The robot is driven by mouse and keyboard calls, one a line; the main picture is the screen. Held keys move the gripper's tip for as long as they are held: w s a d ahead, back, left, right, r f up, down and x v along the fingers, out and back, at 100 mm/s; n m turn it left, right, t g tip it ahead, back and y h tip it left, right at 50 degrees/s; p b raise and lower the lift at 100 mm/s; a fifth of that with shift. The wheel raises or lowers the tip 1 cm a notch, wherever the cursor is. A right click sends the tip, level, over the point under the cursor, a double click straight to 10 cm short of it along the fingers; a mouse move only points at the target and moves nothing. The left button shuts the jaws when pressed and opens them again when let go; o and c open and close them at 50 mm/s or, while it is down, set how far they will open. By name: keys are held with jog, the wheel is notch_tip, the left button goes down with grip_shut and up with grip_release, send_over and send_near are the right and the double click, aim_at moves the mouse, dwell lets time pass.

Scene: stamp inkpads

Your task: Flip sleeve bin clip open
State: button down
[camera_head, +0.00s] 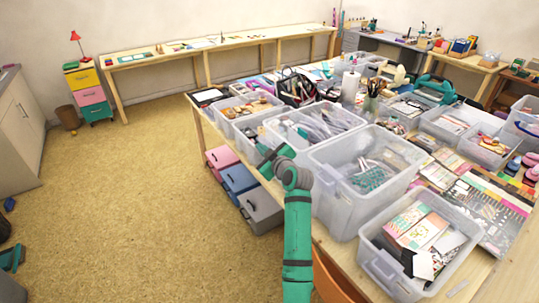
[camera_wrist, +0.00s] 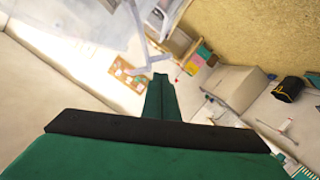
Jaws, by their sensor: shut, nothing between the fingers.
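Several clear plastic bins stand on the wooden table in the head view. The large bin (camera_head: 345,205) just right of my arm has a grey clip or handle (camera_head: 326,183) on its near side. I cannot tell which bin is the sleeve bin, nor whether any clip is open. My teal gripper (camera_head: 270,152) is at the table's left edge, beside a bin of clear sleeve-like material (camera_head: 318,122). In the wrist view my gripper (camera_wrist: 160,78) is shut and empty, its teal fingers together and pointing away from the camera. No bin or clip is recognisable there.
An open bin of cards (camera_head: 428,232) stands front right. Pink, blue and grey boxes (camera_head: 262,210) sit under the table's left edge. The floor (camera_head: 140,210) left of the table is clear. The wrist view shows a tilted room with a beige cabinet (camera_wrist: 236,87).

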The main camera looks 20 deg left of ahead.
jog(key=s+d+r, duration=0.4)
jog(key=s+d, duration=0.2)
jog(key=s, duration=0.2)
jog(key=shift+s, duration=0.25)
